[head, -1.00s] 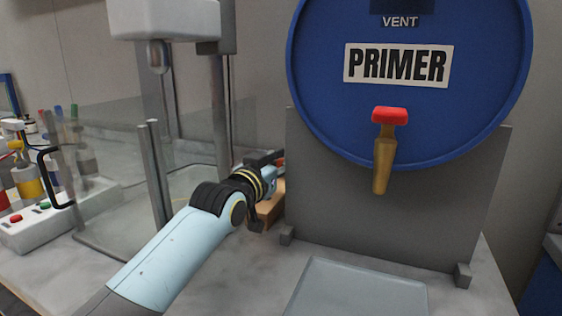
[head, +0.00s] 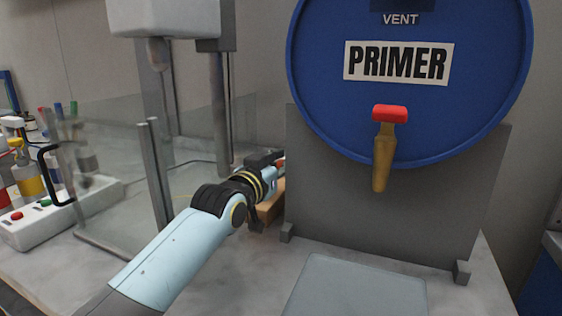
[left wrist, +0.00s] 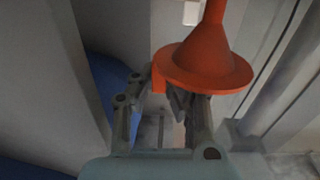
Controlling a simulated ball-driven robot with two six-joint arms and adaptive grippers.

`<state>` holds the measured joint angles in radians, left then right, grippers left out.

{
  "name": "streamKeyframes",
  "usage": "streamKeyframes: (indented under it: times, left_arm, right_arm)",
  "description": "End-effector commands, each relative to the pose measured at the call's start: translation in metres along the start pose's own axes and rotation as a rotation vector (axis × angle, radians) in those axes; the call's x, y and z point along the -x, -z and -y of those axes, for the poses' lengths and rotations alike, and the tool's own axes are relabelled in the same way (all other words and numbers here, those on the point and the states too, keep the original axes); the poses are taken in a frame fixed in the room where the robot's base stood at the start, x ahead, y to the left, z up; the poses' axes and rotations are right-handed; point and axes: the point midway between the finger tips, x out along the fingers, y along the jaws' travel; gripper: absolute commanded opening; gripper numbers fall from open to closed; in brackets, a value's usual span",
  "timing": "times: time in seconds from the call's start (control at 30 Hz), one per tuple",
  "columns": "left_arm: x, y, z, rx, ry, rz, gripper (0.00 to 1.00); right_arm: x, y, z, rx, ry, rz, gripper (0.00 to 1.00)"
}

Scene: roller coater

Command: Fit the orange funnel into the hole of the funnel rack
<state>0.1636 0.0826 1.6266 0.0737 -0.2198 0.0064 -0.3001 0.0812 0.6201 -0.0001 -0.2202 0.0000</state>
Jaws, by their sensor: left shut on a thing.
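The orange funnel (left wrist: 205,62) shows in the left wrist view with its narrow spout toward the top of the picture and its round rim below. My left gripper (left wrist: 166,88) is shut on the funnel at its rim side. A brown wooden block (head: 272,207), perhaps part of the funnel rack, is partly hidden behind the gripper. I cannot make out the rack's hole. My right gripper is not in view.
A blue PRIMER drum (head: 405,110) with a red-handled tap (head: 384,150) sits on a grey stand (head: 400,212), close right of my gripper. Glass panels (head: 110,200) and metal posts stand at the left.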

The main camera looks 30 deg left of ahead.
Motion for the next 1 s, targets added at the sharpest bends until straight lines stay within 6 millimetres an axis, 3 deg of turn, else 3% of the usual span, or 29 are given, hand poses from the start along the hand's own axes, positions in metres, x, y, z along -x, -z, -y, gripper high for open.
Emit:
streamKeyframes:
  times: [1.0]
  left_arm:
    - [0.0, -0.016, 0.0, 0.0, 0.0, 0.0, 0.0]
  right_arm:
    - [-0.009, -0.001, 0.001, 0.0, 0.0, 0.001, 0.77]
